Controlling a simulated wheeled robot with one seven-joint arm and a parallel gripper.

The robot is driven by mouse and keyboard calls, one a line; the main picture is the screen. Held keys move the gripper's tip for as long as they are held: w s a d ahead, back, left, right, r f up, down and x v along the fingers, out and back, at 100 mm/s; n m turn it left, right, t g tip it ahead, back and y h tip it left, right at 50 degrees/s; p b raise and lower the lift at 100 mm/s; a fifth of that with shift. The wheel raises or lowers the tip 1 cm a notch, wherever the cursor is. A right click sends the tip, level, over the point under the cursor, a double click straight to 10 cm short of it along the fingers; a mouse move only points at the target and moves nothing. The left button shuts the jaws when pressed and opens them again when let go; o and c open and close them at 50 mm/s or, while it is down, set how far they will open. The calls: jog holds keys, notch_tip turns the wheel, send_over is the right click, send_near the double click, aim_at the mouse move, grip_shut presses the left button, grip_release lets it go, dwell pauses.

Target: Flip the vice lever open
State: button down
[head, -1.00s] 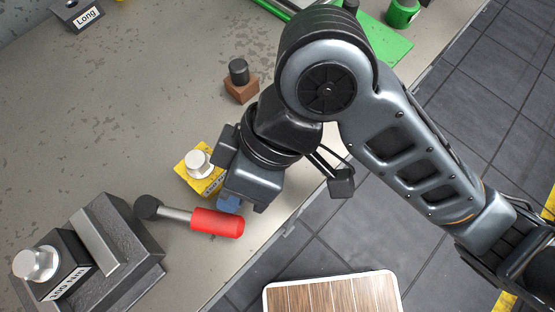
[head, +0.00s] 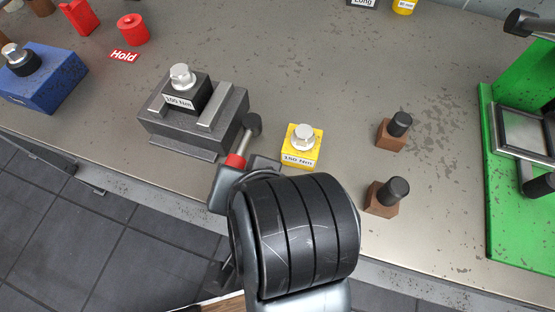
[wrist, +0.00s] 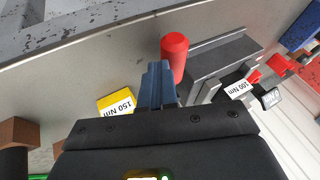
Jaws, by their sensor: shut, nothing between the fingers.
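The dark grey vice (head: 158,122) stands near the bench's front edge, holding a black block (head: 203,93) marked 100 Nm with a silver bolt on top. Its lever (head: 248,139) runs from a dark round pivot at the vice's right side to a red handle (head: 235,160), mostly covered by my arm in the head view. In the wrist view the red handle (wrist: 174,55) stands just right of my gripper (wrist: 157,68), whose blue fingers are shut together and empty. They are very near the handle; I cannot tell whether they touch it.
A yellow block (head: 300,156) marked 150 Nm sits close to the right of the lever. Two brown blocks (head: 383,200) with black knobs and a green fixture (head: 500,170) are further right.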

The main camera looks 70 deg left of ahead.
jog(key=shift+s+a, duration=0.25)
jog(key=shift+s, duration=0.55)
